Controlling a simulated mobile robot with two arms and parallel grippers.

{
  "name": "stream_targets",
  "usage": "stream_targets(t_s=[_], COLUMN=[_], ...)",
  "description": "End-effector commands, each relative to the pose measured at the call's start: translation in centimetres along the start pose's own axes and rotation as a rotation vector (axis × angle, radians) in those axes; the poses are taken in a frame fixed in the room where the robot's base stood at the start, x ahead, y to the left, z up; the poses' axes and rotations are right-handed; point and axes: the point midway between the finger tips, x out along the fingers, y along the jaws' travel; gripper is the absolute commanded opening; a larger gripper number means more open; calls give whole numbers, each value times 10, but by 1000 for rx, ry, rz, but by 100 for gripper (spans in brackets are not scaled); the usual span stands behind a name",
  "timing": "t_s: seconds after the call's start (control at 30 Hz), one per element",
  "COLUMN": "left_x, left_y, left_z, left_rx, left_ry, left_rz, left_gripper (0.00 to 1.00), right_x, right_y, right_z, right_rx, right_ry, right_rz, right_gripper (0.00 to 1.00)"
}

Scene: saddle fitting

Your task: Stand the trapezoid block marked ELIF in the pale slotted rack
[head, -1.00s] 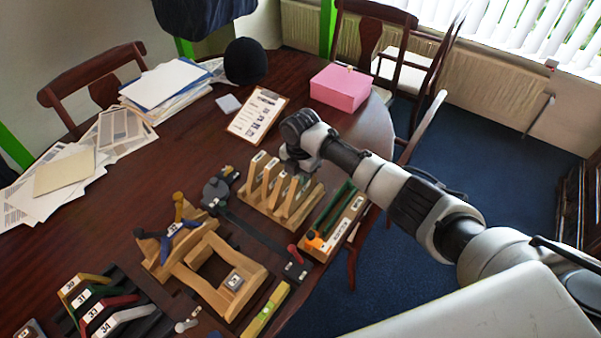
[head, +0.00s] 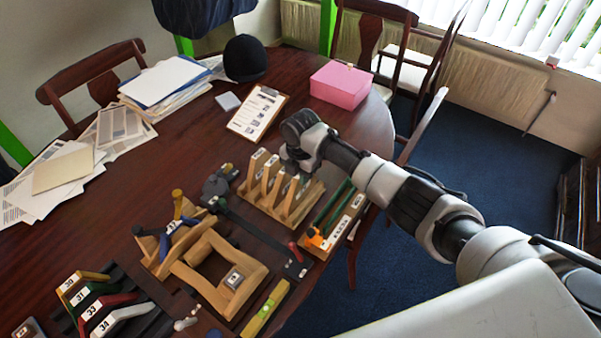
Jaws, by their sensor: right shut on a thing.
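The pale slotted rack (head: 250,207) stands on the table near the middle of the head view. Several flat wooden blocks (head: 270,177) with small light labels stand upright in it. My right gripper (head: 299,168) is over the right part of the rack, pointing down. It is shut on a wooden block (head: 292,194) that stands at or in a slot; whether it is fully seated I cannot tell. The labels are too small to read, so I cannot confirm which one is marked ELIF. My wrist hides the top of the held block. My left gripper is not in view.
Right of the rack lies a wooden tray (head: 340,232) with green rods and an orange piece. A wooden frame (head: 212,290) and numbered coloured pieces (head: 100,300) are at front left. A clipboard (head: 257,113) and pink box (head: 340,86) lie behind. The table's middle left is clear.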

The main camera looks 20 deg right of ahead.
Motion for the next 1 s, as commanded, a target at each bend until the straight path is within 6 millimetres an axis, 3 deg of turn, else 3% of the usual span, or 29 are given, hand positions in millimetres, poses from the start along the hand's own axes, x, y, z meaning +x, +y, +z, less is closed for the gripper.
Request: stream_targets(t_s=[1.0], left_x=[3], left_y=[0], left_z=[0], left_rx=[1], left_ry=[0], left_rz=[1], left_gripper=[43], right_x=[7], right_y=[0], right_z=[0], right_rx=[0], right_ry=[0], right_rz=[0], right_gripper=[0])
